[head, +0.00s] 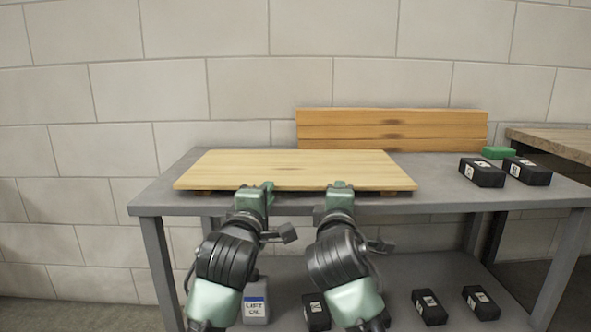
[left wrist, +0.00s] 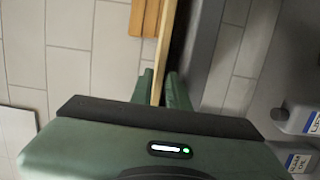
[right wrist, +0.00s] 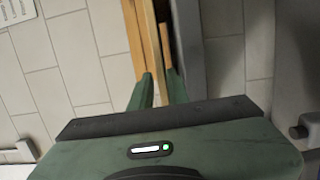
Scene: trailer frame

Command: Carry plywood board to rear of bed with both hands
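The pale plywood board (head: 300,167) lies flat near the left part of the grey workbench, raised slightly on small wooden pieces at its front edge. My left gripper (head: 256,187) is at the board's front edge, left of its middle. In the left wrist view its fingers (left wrist: 158,88) close on both faces of the board's edge (left wrist: 166,45). My right gripper (head: 340,187) is at the same front edge, right of the middle. In the right wrist view its fingers (right wrist: 160,88) sit on either side of the board edge (right wrist: 149,35) and appear closed on it.
The grey workbench (head: 440,185) stands against a block wall. A stack of wooden planks (head: 390,130) leans behind the board. Black boxes (head: 482,172) and a green block (head: 497,153) lie at the right. A lower shelf holds black boxes (head: 429,307) and a grey jug (head: 256,303).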

